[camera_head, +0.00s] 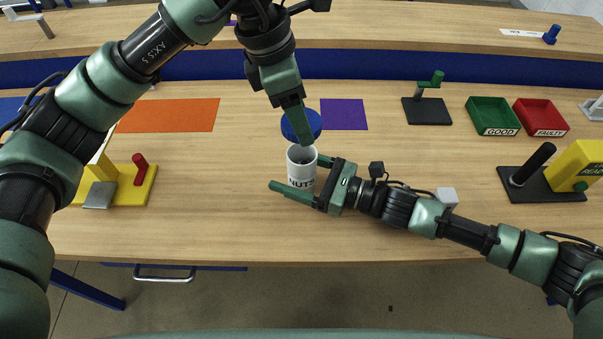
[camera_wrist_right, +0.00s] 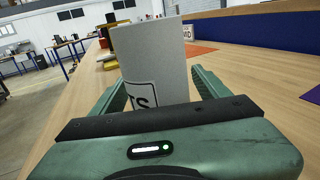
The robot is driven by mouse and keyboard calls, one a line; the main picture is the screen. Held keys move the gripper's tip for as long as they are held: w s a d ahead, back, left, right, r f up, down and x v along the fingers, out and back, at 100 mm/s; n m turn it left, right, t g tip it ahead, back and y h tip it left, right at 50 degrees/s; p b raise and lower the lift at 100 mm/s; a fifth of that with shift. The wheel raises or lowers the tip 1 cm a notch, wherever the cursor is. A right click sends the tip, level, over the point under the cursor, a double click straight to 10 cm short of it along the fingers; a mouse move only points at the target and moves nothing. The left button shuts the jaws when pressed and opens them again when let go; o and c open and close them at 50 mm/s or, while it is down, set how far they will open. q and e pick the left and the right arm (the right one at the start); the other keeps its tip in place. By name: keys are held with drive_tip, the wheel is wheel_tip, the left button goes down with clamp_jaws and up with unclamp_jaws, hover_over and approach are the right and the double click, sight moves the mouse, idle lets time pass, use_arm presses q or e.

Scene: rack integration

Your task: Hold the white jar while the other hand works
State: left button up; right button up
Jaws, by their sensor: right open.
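The white jar (camera_head: 301,166), lettered "NUTS", stands upright and open-topped on the wooden table. My right gripper (camera_head: 297,173) is open, with one finger on the near side of the jar and one on its far right side. In the right wrist view the jar (camera_wrist_right: 155,70) stands between the two spread fingers (camera_wrist_right: 157,88), with a gap visible on the right. A blue round lid (camera_head: 312,119) shows just behind the jar's mouth. My left gripper (camera_head: 304,140) comes down from above over the lid and partly covers it; whether its fingers grip the lid cannot be told.
An orange mat (camera_head: 190,115) and a yellow fixture (camera_head: 135,195) are at left. A purple mat (camera_head: 345,114) lies behind the jar. A black stand (camera_head: 427,112), green bin (camera_head: 492,115), red bin (camera_head: 541,117) and yellow block (camera_head: 578,165) are at right. The front table area is clear.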

drive_tip(key=shift+a, duration=0.2)
drive_tip(key=shift+w, duration=0.1)
clamp_jaws()
use_arm(q)
hover_over(300, 147)
drive_tip(key=s, duration=0.3)
drive_tip(key=shift+w+f, duration=0.2)
drive_tip(key=shift+f, duration=2.25)
drive_tip(key=shift+f, duration=0.9)
drive_tip(key=shift+f, duration=0.6)
